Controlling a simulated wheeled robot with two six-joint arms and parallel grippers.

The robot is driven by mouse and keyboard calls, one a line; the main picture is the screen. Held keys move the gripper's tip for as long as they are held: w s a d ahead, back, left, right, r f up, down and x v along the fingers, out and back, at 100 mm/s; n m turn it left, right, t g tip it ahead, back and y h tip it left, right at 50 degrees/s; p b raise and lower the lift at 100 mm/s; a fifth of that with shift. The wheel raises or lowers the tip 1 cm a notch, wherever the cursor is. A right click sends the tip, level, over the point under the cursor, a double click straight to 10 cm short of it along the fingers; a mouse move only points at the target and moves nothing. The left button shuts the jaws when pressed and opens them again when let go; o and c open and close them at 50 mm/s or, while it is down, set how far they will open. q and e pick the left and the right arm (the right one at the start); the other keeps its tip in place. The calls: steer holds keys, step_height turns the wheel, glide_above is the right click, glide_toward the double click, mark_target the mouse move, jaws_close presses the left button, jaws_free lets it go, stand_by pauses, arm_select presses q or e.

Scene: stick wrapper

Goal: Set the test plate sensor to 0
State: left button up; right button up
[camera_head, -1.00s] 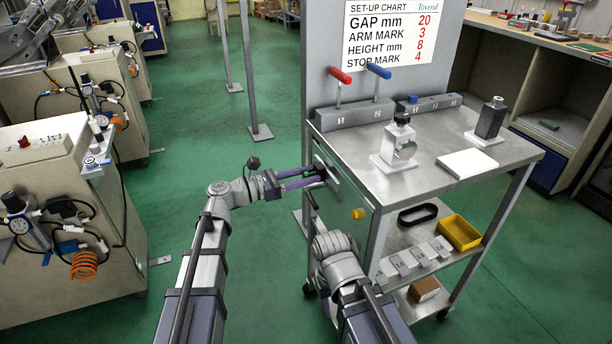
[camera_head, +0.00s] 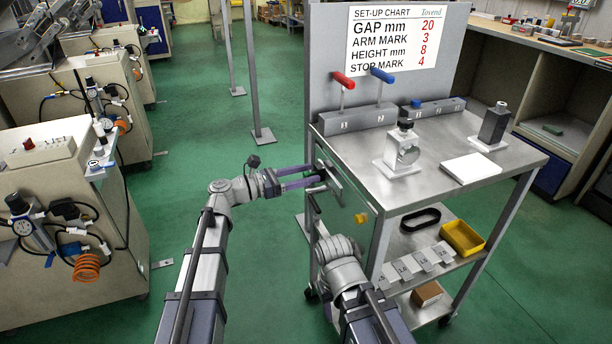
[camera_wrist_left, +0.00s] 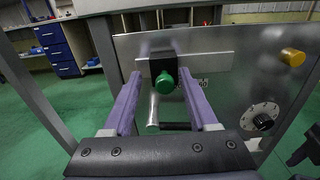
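I cannot tell for sure whether this is the test plate sensor. My left gripper (camera_wrist_left: 160,76) is open, one purple finger on each side of the block, with small gaps visible.
A black bar handle (camera_wrist_left: 175,126) lies below the block. A dial with a black knob (camera_wrist_left: 262,122) and a yellow knob (camera_wrist_left: 292,57) are at the right of the panel. The cart top (camera_head: 420,190) carries metal fixtures, with a set-up chart (camera_head: 395,38) behind.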

arm_select(q)
steer(key=v, duration=0.7)
steer(key=shift+s+a, duration=0.15)
steer(key=shift+a, duration=0.2)
